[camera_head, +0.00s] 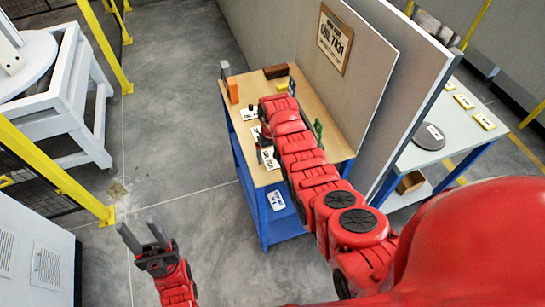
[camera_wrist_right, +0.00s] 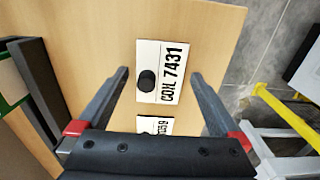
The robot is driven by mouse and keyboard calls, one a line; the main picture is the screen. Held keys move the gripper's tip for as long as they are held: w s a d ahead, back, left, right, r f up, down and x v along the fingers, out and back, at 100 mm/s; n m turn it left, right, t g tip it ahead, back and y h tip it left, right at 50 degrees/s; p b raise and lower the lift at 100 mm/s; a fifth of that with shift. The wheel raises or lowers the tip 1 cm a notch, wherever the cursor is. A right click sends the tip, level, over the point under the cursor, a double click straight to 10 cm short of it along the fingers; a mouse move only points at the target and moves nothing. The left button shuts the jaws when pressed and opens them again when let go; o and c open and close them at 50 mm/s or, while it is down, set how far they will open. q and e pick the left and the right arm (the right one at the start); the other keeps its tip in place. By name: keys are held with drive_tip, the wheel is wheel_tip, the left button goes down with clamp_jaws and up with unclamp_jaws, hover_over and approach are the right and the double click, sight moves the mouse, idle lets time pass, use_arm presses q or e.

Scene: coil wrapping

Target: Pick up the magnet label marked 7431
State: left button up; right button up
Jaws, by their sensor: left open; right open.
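My right gripper (camera_wrist_right: 160,76) is open and empty, with one finger to either side of that label in the picture. I cannot tell its height above the label. A second white label (camera_wrist_right: 155,124) lies beside it, partly hidden by my gripper body. In the head view my right arm hides most of the right gripper. My left gripper (camera_head: 137,226) is open and empty over the floor.
The wood-topped blue table (camera_head: 246,163) also holds an orange block (camera_head: 232,90), a brown box (camera_head: 275,71) and more labels (camera_head: 268,158). Yellow rails (camera_head: 106,48) stand at left.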

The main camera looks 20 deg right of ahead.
drive_tip(key=c, duration=1.3)
drive_tip(key=shift+r, duration=0.15)
